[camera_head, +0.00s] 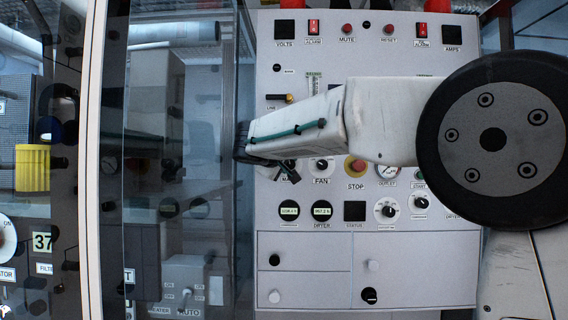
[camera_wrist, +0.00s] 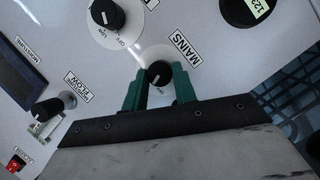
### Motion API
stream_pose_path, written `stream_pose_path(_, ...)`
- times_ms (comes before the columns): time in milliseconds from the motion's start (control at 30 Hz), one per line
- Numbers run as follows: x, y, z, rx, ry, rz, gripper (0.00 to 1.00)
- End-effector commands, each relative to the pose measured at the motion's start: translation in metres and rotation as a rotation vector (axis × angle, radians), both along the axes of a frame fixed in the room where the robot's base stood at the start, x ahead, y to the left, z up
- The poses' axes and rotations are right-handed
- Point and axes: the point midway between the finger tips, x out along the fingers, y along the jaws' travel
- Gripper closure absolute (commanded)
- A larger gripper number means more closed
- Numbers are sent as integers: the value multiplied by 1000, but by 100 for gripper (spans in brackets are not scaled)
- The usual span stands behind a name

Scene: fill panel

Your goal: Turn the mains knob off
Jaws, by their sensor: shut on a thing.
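The mains knob (camera_wrist: 158,74) is a small black knob with a white pointer line, on a round white plate next to the MAINS label (camera_wrist: 181,43) in the wrist view. My gripper (camera_wrist: 159,84) has its two green fingers on either side of this knob and is shut on it. The lower part of the knob and its plate is hidden by the fingers and the dark gripper body. In the head view my arm reaches across the light grey panel (camera_head: 330,225), and its end covers much of the area around the knob.
Another black knob (camera_wrist: 107,14) is close above the mains knob, and the FLOW knob (camera_wrist: 47,109) is to the left. In the head view the red STOP button (camera_head: 358,166) and FAN knob (camera_head: 321,164) lie just below my arm. A glass-fronted cabinet (camera_head: 170,130) stands left.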

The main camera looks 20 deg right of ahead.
Motion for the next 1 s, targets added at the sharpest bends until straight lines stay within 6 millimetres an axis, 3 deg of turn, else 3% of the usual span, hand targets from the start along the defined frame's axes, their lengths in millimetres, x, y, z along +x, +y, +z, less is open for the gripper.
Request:
stream_pose_path(500, 0, 2, -1, -387, 121, 5, 95)
stream_pose_path(1000, 0, 2, 0, -507, 157, 2, 95)
